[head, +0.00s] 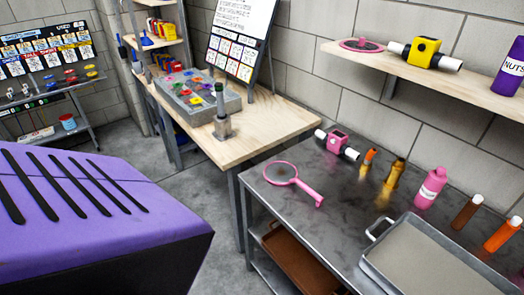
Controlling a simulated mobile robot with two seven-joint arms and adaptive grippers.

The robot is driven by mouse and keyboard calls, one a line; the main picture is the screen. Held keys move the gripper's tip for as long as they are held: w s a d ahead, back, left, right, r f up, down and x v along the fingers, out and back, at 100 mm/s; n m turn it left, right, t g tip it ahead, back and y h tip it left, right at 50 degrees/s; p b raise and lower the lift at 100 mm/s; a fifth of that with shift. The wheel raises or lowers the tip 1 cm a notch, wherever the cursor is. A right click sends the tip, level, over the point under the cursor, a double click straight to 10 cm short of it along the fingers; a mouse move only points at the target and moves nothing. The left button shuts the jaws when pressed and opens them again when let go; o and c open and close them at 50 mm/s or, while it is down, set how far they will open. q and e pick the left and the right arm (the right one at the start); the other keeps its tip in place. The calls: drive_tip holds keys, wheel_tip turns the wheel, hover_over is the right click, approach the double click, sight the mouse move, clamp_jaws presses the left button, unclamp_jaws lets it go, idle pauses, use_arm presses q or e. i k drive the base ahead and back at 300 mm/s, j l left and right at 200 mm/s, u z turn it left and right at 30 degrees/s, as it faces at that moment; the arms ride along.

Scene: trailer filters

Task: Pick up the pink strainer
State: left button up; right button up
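Neither of my grippers is in view.
On the metal table (330,220) stand a pink-and-white device (336,144), several bottles, including a pink one (430,188), and a grey tray (420,262). A wooden workbench (265,132) adjoins it. A large purple slotted surface (90,235) fills the lower left.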

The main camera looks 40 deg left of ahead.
sight(279, 172)
drive_tip(key=u, duration=1.15)
